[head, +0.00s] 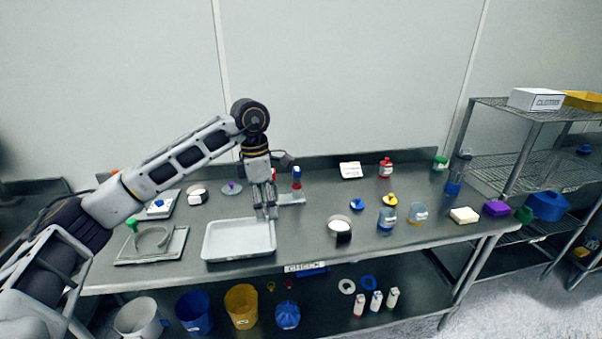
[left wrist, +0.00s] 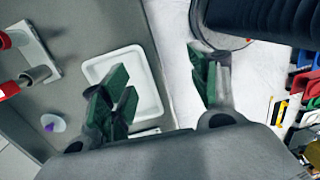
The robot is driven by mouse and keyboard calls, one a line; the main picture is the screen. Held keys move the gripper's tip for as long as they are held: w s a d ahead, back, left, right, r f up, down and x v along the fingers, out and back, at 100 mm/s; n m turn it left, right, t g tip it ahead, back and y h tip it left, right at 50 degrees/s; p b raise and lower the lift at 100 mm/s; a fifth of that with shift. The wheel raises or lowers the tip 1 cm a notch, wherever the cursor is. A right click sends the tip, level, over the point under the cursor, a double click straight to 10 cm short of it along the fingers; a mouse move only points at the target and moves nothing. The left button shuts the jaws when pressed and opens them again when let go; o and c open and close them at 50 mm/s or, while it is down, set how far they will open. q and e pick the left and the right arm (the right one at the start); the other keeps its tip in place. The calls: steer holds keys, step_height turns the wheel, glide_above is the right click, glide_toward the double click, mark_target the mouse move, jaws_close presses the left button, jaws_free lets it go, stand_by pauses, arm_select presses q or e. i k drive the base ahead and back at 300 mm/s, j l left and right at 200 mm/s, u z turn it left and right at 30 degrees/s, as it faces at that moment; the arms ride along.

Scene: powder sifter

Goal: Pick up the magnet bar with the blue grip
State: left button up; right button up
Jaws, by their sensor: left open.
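Another red piece shows partly behind my left gripper. In the left wrist view two red-and-grey pieces, one red part (left wrist: 8,90) at the left edge, stand by the plate (left wrist: 36,48); no blue shows on them there. My left gripper (head: 266,212) is open and empty, pointing down by the white tray's right edge, in front and left of the red-and-blue piece.
The white tray (head: 238,252) lies near the bench's front edge. A purple-knobbed disc (head: 231,188) lies behind it. A sieve-like ring on a plate (head: 150,256) is at left. Jars and cups, one blue (head: 387,219), stand at right. The bench middle is fairly clear.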

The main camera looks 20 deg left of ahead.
mark_target(296, 171)
steer(key=i, duration=1.2)
